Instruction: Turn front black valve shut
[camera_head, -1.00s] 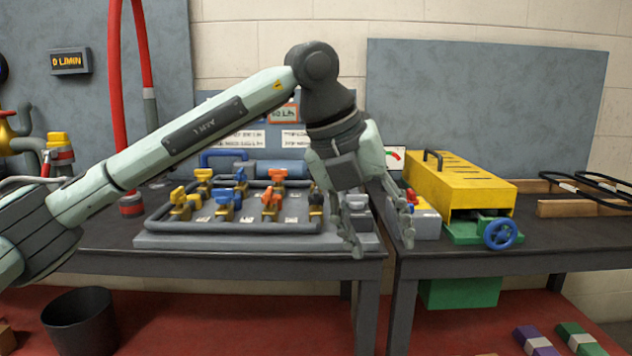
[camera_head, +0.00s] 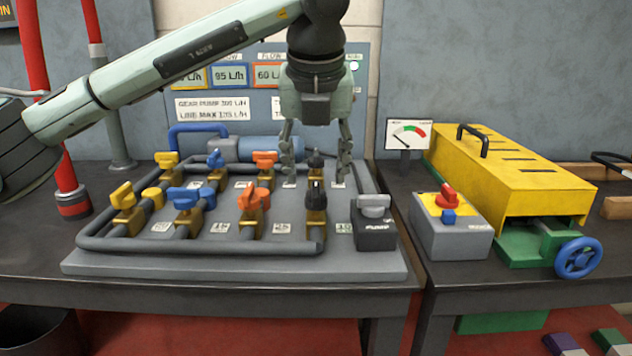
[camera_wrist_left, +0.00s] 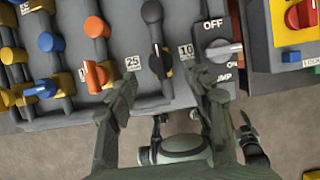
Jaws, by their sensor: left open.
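The front black valve (camera_head: 315,196) stands at the right end of the front valve row, on a brass body on the grey pipe board (camera_head: 240,268). In the left wrist view its black handle (camera_wrist_left: 160,62) runs roughly in line with its pipe. A second black valve (camera_head: 316,160) sits behind it. My left gripper (camera_head: 315,174) is open, pointing down above and behind the front black valve in the head view, one finger to each side. In the left wrist view the open fingers (camera_wrist_left: 164,80) show below the handle, apart from it.
A pump switch box (camera_head: 375,228) stands close to the right of the front black valve. Orange (camera_head: 253,198), blue (camera_head: 186,198) and yellow (camera_head: 123,197) valves line up to its left. A red-knob box (camera_head: 449,238) and a yellow machine (camera_head: 510,175) stand farther right.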

